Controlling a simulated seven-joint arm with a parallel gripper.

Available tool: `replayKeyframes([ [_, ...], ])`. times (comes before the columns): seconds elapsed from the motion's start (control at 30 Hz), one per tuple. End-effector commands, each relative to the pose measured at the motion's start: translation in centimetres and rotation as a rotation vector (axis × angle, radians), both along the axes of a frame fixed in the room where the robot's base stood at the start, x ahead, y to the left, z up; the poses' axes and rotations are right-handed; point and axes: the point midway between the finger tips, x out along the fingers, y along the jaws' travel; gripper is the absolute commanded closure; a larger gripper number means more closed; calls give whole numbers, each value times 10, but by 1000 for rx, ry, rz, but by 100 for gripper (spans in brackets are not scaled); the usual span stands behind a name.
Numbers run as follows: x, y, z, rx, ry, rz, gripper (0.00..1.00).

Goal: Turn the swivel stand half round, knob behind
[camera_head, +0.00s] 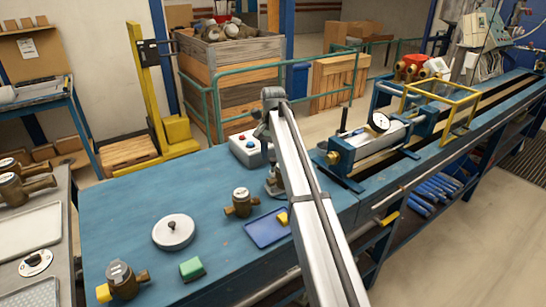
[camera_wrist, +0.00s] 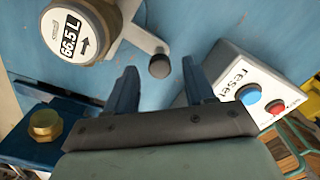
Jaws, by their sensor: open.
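The swivel stand (camera_wrist: 138,35) shows in the wrist view as a pale arm ending in a dark round knob (camera_wrist: 160,67).
A white button box (camera_head: 246,148) stands beside the gripper; its blue and red buttons show in the wrist view (camera_wrist: 256,93). A blue clamp with a brass fitting (camera_wrist: 45,123) lies opposite.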

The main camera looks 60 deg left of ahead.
Motion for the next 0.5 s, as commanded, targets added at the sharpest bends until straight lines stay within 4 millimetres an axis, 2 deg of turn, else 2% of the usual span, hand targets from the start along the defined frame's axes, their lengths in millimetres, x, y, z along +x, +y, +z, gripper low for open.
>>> replayKeyframes([
  [0.2, 0, 0, -10, 0, 0, 0, 46],
  [0.5, 0, 0, -11, 0, 0, 0, 48],
])
